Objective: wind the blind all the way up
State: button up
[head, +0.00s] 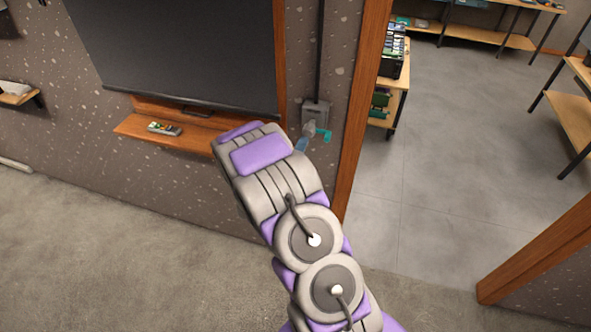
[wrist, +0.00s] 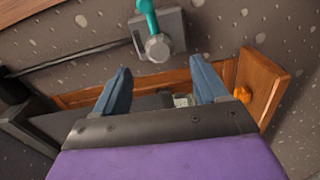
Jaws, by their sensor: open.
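The dark blind (head: 180,50) hangs over the window at the upper left of the head view, with its lower edge just above the wooden sill. The winder is a grey box (head: 316,112) on the wall right of the blind, with a teal crank handle (head: 323,134). In the wrist view, the winder box (wrist: 172,28), its round grey hub (wrist: 157,47) and the teal handle (wrist: 148,15) lie just beyond the fingertips. My gripper (wrist: 160,75) is open, with nothing between its blue fingers. In the head view one blue finger shows below the winder; my arm hides the rest.
A wooden sill (head: 140,130) holds a remote-like device (head: 164,129). A wooden door frame (head: 362,110) stands right of the winder. Through the opening are a shelf unit (head: 393,100) and clear grey floor (head: 450,150).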

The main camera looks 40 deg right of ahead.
jog(key=p+v, duration=0.1)
jog(key=v, duration=0.6)
jog(key=shift+f, duration=0.1)
